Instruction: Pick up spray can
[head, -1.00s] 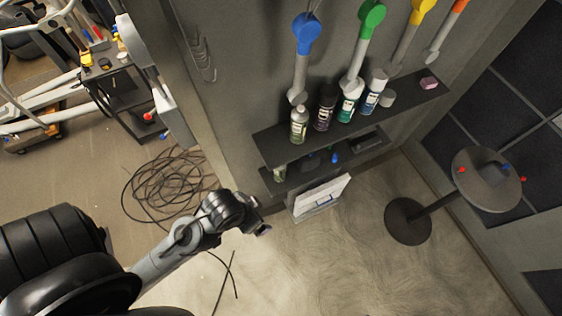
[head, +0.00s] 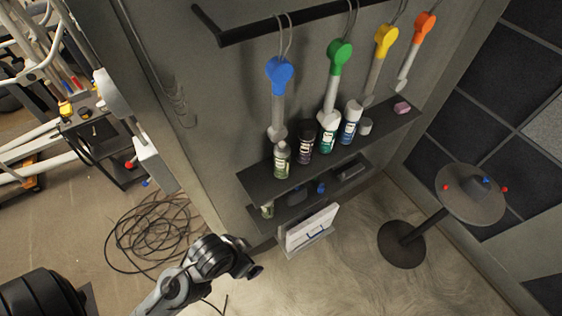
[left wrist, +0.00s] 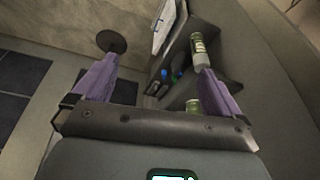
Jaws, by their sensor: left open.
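Several cans and bottles stand on the upper wall shelf: a pale green-grey can (head: 282,161) at the left end, a dark can (head: 305,143), a green-and-white bottle (head: 327,133) and a blue-and-white one (head: 349,123). Another can (head: 267,210) stands on the lower shelf. Which is the spray can I cannot tell. My left gripper (head: 254,272) is below and left of the shelves, apart from them. In the left wrist view its purple fingers (left wrist: 158,66) are open and empty. A green-labelled can (left wrist: 199,46) shows beyond the right finger, and another can (left wrist: 193,106) between the fingers.
The dark upper shelf (head: 385,127) and lower shelf (head: 300,208) jut from the wall. A white box (head: 311,229) stands below them. Coiled cables (head: 150,232) lie on the floor at left. Colored-handled tools hang above.

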